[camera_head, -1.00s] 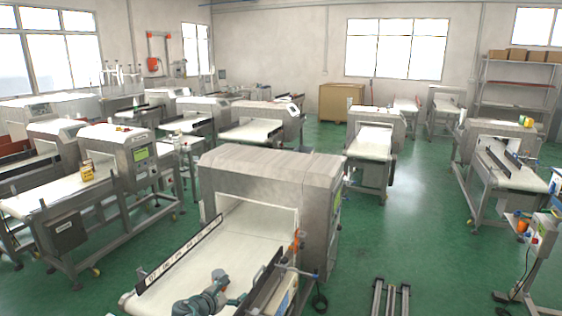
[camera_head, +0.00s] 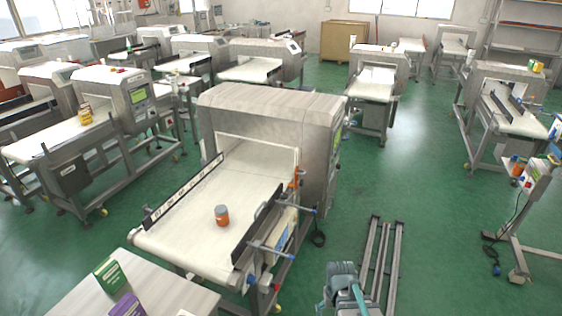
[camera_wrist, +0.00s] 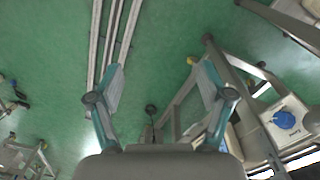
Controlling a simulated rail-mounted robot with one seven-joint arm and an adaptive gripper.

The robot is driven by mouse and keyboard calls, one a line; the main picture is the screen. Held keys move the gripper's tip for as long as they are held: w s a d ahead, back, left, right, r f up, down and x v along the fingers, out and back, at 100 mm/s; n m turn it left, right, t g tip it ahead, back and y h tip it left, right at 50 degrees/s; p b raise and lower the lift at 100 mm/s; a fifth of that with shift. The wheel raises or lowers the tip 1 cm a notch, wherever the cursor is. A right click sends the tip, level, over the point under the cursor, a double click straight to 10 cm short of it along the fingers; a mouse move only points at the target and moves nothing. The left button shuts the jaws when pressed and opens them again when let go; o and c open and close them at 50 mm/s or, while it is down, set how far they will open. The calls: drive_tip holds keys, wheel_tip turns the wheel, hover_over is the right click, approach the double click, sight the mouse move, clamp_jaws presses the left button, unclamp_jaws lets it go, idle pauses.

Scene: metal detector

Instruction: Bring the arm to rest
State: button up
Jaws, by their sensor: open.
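My gripper (camera_wrist: 160,66) shows in the wrist view with its two teal fingers spread wide apart. Nothing is between them, only green floor and part of a metal frame beyond. In the head view a teal and grey part of my arm (camera_head: 343,287) is at the bottom, right of the centre. It is to the right of the nearest metal detector (camera_head: 270,105) and clear of its belt. The fingers cannot be made out in the head view.
An orange jar (camera_head: 222,216) stands on the detector's conveyor belt (camera_head: 185,220). A table (camera_head: 75,300) at the lower left holds a green box (camera_head: 110,276) and a purple box (camera_head: 127,306). Floor rails (camera_head: 384,250) run beside my arm.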

drive_tip(key=s+f+g+b, duration=0.6)
drive_tip(key=s+f+b, duration=0.8)
drive_tip(key=s+f, duration=1.6)
wheel_tip(320, 180, down, 3)
drive_tip(key=shift+f+g+b, duration=0.1)
drive_tip(key=shift+g+b, duration=0.3)
drive_tip(key=shift+w, duration=0.1)
